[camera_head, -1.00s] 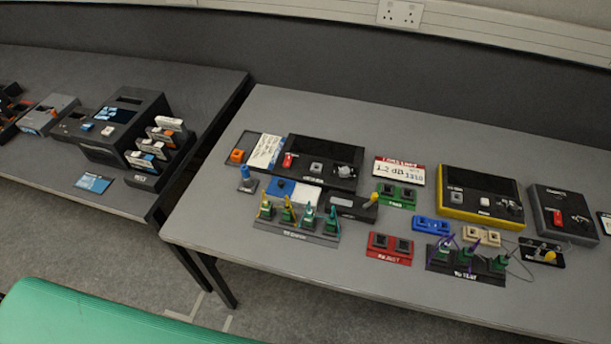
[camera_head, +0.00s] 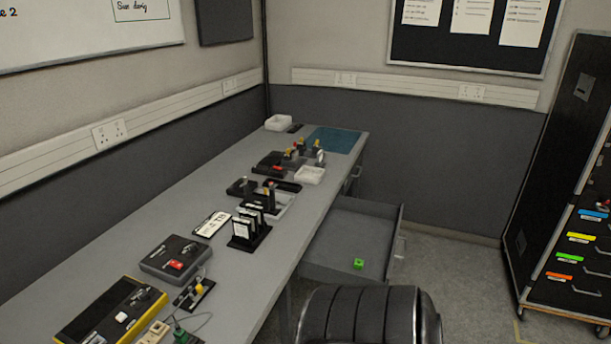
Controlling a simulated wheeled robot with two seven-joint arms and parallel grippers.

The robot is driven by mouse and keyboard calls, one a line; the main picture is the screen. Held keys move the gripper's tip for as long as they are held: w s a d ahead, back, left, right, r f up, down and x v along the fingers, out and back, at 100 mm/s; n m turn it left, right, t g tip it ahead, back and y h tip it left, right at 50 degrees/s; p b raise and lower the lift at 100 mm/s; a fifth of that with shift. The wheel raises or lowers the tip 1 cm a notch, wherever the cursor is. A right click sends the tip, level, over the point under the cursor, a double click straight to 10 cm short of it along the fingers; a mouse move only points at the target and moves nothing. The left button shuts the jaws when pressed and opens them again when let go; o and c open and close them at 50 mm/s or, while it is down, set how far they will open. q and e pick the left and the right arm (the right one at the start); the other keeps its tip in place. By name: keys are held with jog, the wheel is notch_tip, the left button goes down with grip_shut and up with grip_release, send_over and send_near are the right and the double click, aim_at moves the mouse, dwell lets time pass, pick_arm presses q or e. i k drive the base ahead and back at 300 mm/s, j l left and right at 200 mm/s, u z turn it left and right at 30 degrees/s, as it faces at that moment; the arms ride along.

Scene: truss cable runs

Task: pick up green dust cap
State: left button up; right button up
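A small bright green block-shaped piece (camera_head: 358,264), which looks like the green dust cap, lies inside an open grey drawer (camera_head: 402,236) under the far part of the bench. Nothing else shows in the drawer. Another green piece (camera_head: 181,336) stands at the bottom edge of the view on the near bench, partly cut off. Neither of my grippers is in view, so I cannot see whether they hold anything.
A black ribbed rounded object (camera_head: 362,318) stands in front of the drawer. The grey bench (camera_head: 120,250) carries a yellow-edged device (camera_head: 108,312), a dark device (camera_head: 175,258) and several trays. A black wheeled cabinet (camera_head: 568,190) stands right. Floor shows between drawer and cabinet.

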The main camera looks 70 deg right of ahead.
aim_at(358, 265)
jog(key=k+z, duration=0.2)
jog(key=z, duration=2.45)
jog(key=u, duration=0.35)
jog(key=i+l+u, duration=0.45)
jog(key=l, duration=0.15)
jog(key=l+u, duration=0.25)
jog(key=i+l+u, duration=0.2)
jog(key=l, duration=0.3)
jog(key=k+j, duration=0.05)
